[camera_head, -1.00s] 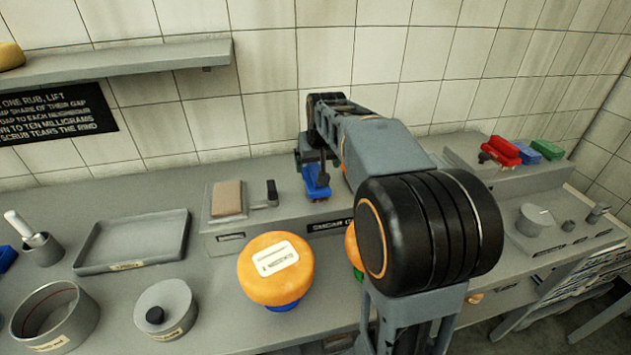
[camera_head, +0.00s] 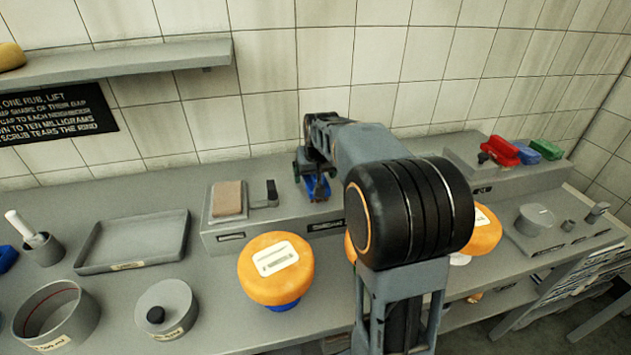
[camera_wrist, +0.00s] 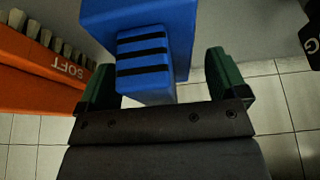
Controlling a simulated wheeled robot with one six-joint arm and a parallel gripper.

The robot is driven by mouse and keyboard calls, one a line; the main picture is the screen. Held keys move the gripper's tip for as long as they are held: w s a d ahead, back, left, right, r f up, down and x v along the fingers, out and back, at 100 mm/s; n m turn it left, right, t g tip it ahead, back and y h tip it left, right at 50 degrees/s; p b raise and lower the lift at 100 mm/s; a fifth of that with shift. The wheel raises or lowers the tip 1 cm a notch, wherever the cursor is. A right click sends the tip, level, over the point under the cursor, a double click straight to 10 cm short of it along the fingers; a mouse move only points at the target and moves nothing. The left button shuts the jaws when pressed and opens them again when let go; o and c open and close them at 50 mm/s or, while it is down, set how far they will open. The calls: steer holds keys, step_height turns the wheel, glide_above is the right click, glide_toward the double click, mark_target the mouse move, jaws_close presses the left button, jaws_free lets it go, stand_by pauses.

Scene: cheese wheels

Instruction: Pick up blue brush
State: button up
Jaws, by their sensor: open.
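A blue brush (camera_head: 318,187) stands at the back of the bench, to the right of the tan pad. Its blue handle with black stripes (camera_wrist: 145,55) fills the upper middle of the wrist view. My gripper (camera_wrist: 162,78) is open, with one green finger on each side of the handle. A gap shows on the right side; contact on the left cannot be told. In the head view my gripper (camera_head: 310,175) is at the brush and partly covers it. The brush's bristles are hidden.
An orange brush marked SOFT (camera_wrist: 45,65) is close on the left in the wrist view. Orange cheese wheels (camera_head: 275,265) stand in front. A grey tray (camera_head: 130,243) is at left. Red, blue and green blocks (camera_head: 525,151) lie at the back right.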

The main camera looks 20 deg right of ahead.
steer(key=shift+f, duration=0.25)
steer(key=shift+c, duration=0.4)
steer(key=c, duration=1)
steer(key=shift+r, duration=0.15)
steer(key=shift+r, duration=0.55)
step_height(320, 180, up, 3)
steer(key=shift+f, duration=0.1)
steer(key=s+a+r, duration=0.1)
steer(key=s+r, duration=0.1)
steer(key=r, duration=0.1)
steer(key=s+a+r, duration=0.1)
steer(key=s+r, duration=0.1)
steer(key=shift+a, duration=0.3)
steer(key=s+a+r, duration=0.1)
steer(key=s, duration=0.1)
steer(key=s+a+r+b, duration=0.1)
steer(key=s+a+r, duration=0.1)
steer(key=s, duration=0.1)
steer(key=s+a+r, duration=0.1)
steer(key=s+a, duration=0.1)
steer(key=shift+s+r, duration=0.2)
steer(key=shift+s, duration=0.15)
